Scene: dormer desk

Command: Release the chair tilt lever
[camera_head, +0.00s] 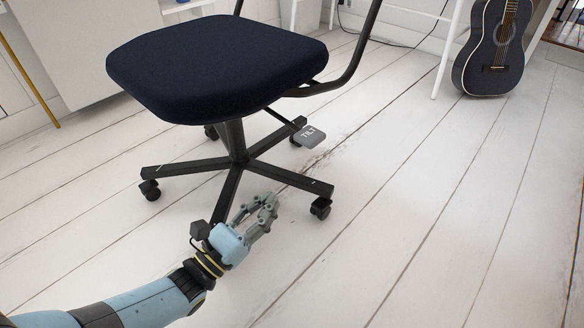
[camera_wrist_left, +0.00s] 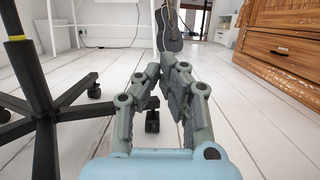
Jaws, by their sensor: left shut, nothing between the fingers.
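The office chair (camera_head: 215,65) has a dark padded seat and a black wheeled base (camera_head: 236,160). The tilt lever is a thin dark rod under the right side of the seat, ending in a grey paddle marked TILT (camera_head: 311,137). My left gripper (camera_head: 270,203) is shut and empty, low in front of the chair base, below and left of the paddle and apart from it. In the left wrist view my left gripper (camera_wrist_left: 172,70) points across the floor, with the chair base (camera_wrist_left: 45,125) on the left. The paddle is not seen there. My right gripper is not in view.
A dark guitar (camera_head: 490,50) stands at the back right. White desk legs (camera_head: 447,50) stand behind the chair. A wooden chest of drawers (camera_wrist_left: 280,50) is on the right in the left wrist view. The white plank floor (camera_head: 430,220) is clear on the right.

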